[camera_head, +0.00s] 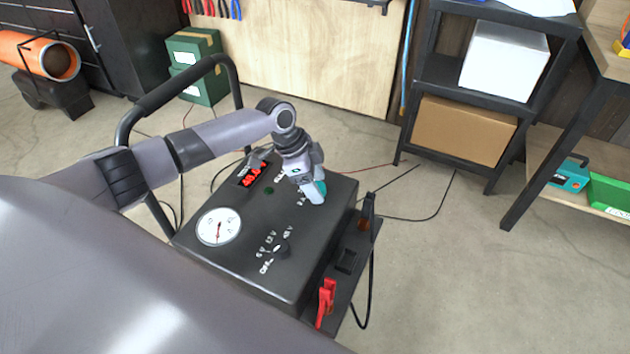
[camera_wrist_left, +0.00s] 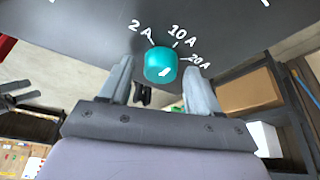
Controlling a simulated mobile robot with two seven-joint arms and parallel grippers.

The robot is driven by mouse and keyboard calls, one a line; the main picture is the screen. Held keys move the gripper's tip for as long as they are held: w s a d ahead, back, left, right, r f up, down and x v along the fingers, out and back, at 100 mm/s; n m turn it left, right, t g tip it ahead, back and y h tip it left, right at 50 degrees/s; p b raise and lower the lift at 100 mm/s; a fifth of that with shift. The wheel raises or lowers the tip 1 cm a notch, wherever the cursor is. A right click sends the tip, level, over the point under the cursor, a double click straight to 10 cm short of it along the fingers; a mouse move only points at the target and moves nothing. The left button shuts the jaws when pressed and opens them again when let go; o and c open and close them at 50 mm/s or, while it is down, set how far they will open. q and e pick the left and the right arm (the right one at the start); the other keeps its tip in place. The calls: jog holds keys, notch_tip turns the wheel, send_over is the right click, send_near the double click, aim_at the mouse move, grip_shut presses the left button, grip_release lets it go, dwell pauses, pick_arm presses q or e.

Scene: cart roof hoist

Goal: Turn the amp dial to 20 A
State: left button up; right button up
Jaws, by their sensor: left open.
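The amp dial is a teal round knob (camera_wrist_left: 161,65) on the dark top panel of the charger (camera_head: 245,275). White labels 2 A, 10 A and 20 A fan around it in the left wrist view, with 20 A on the right. A short white mark shows on the knob; which label it points to is unclear. In the head view the dial (camera_head: 321,187) is mostly hidden behind my left gripper (camera_head: 312,192). In the wrist view my left gripper (camera_wrist_left: 159,68) is open, with one finger on each side of the knob and gaps visible.
A black shelf (camera_head: 450,80) stands behind right.

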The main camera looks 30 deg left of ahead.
pick_arm(q)
jog(key=c, duration=1)
jog(key=shift+m, duration=0.3)
pick_arm(e)
jog(key=shift+a+f, duration=0.1)
jog(key=shift+f, duration=0.05)
pick_arm(q)
jog(key=m+g+b, duration=0.1)
jog(key=m, duration=0.1)
jog(key=m+g+b, duration=0.1)
jog(key=m+b, duration=0.1)
jog(key=shift+w+f+h, duration=0.15)
jog(key=shift+w+h, duration=0.05)
jog(key=shift+h, duration=0.1)
jog(key=m+g+b, duration=0.1)
jog(key=m+b, duration=0.1)
jog(key=m, duration=0.1)
jog(key=shift+w+m+g+b, duration=0.1)
jog(key=shift+m+g+b, duration=0.7)
jog(key=shift+m, duration=0.9)
pick_arm(e)
jog(key=shift+w+a+f, duration=0.1)
jog(key=shift+f, duration=0.7)
jog(key=shift+w+a+f, duration=0.15)
jog(key=shift+f, duration=0.7)
jog(key=shift+w+a+f, duration=0.1)
jog(key=shift+f, duration=0.7)
